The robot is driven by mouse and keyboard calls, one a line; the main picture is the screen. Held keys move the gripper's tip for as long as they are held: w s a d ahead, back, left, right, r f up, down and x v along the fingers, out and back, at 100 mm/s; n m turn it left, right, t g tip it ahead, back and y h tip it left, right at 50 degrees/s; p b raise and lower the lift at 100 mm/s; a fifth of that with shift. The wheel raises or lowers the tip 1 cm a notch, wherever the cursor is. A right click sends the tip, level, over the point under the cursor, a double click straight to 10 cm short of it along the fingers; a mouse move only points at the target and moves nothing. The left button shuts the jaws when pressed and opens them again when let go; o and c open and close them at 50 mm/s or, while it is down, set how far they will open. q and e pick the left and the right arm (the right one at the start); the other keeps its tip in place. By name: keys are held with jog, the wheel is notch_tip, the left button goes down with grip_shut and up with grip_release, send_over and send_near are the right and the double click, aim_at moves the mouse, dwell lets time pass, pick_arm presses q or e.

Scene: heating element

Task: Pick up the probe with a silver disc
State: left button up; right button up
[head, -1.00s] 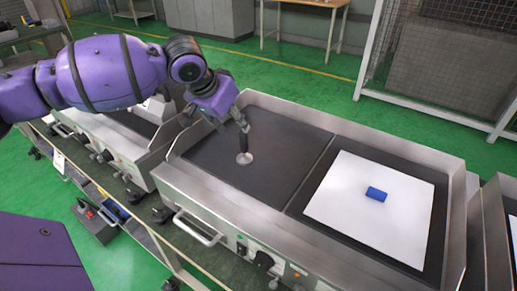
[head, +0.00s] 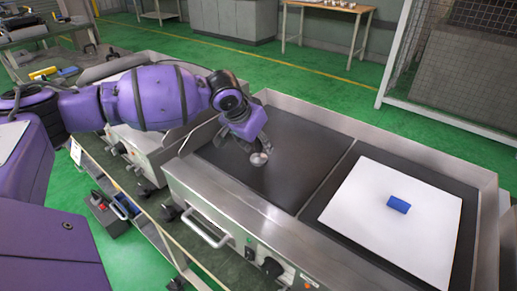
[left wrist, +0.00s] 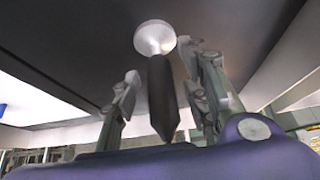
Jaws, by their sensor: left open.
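The probe has a round silver disc and a black tapered handle. In the head view its silver disc (head: 258,159) shows at the dark hot plate (head: 290,140), and my left gripper hides most of its handle. My left gripper (head: 256,148) is down at the probe with its fingers open. In the left wrist view the disc (left wrist: 155,36) and the black handle (left wrist: 162,95) lie between the two open fingers (left wrist: 160,62). Gaps show on both sides of the handle. My right gripper is not in view.
A white sheet (head: 370,230) with a blue block (head: 398,204) lies on the right-hand plate. Raised metal walls (head: 370,130) edge the griddle. Another griddle stands to the left under my arm. Knobs and a handle (head: 205,228) stick out in front.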

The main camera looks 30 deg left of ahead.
pick_arm(q)
jog(key=shift+r, duration=0.1)
grip_shut()
